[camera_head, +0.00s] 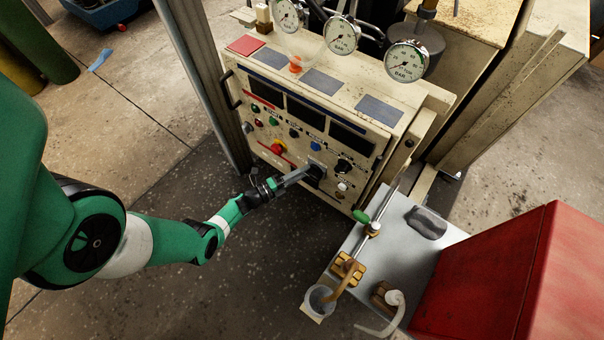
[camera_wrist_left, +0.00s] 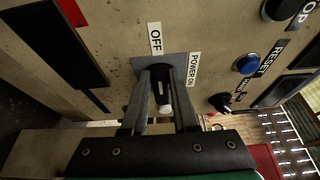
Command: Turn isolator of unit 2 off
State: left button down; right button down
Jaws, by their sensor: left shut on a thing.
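My left gripper (camera_head: 304,174) reaches the lower panel from the left in the head view. Its two fingers (camera_wrist_left: 161,98) are shut on the knob, one on each side. The fingers hide part of the knob and plate. My right gripper is not in view.
The control panel (camera_head: 270,155) carries several buttons, including a red one (camera_head: 278,148) and a blue one (camera_wrist_left: 247,64). Pressure gauges (camera_head: 342,34) stand above it. A metal table (camera_head: 405,205) with pipe fittings and a red box (camera_head: 500,280) are at the right.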

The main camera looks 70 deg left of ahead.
pick_arm(q)
jog(key=shift+f, duration=0.1)
dwell(0.4)
jog(key=c, duration=0.7)
grip_release()
jog(key=shift+s, duration=0.1)
jog(key=shift+p+v, duration=1.15)
jog(key=shift+v, duration=4.55)
